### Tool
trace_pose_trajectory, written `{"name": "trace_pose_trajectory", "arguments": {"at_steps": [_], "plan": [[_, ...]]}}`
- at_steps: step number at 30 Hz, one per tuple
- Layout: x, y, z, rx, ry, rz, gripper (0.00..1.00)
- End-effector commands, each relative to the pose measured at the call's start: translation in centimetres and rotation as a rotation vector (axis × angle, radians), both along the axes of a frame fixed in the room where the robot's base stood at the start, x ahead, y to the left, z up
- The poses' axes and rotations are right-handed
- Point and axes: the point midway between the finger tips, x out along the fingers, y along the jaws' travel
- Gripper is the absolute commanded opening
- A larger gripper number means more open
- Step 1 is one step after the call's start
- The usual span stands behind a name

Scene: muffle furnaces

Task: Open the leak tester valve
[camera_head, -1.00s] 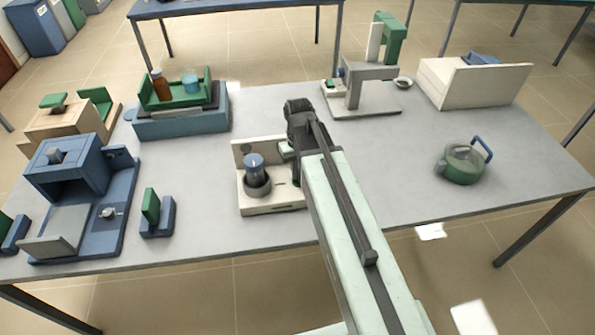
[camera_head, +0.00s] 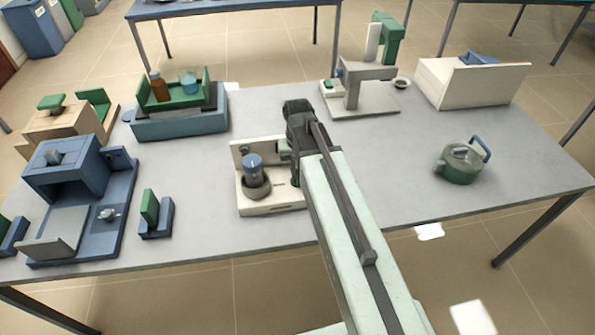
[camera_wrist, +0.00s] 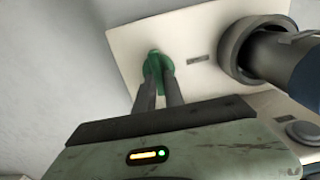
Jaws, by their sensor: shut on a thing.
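The leak tester is a cream base with an upright back panel (camera_head: 243,203), left of my arm in the head view. A blue-grey cylinder (camera_head: 253,166) stands in its dark round cup. In the wrist view the tester's cream plate (camera_wrist: 130,42) fills the top, with the grey cup and dark cylinder (camera_wrist: 262,52) at the right. The valve is a small green handle (camera_wrist: 154,56) on the plate. My gripper (camera_wrist: 158,80) is shut on the green valve handle, its two dark fingers partly covering it. In the head view my arm hides most of the grip.
A blue furnace-like unit (camera_head: 125,205) and a small green-and-blue holder (camera_head: 163,218) stand to the left. A blue box with a green tray (camera_head: 150,127) is behind. Table between is clear.

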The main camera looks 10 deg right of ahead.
Motion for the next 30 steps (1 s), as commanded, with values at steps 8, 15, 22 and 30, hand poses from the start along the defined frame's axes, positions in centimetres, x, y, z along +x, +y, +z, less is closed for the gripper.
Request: {"name": "trace_pose_trajectory", "arguments": {"at_steps": [8, 15, 22, 30], "plan": [[0.0, 0.1, 0.0, 0.001, 0.001, 0.000, 0.35], [0.0, 0.0, 0.5, 0.001, 0.000, 0.000, 0.35], [0.0, 0.0, 3.8, 0.001, 0.000, 0.000, 0.35], [0.0, 0.1, 7.9, 0.001, 0.001, 0.000, 0.35]]}}
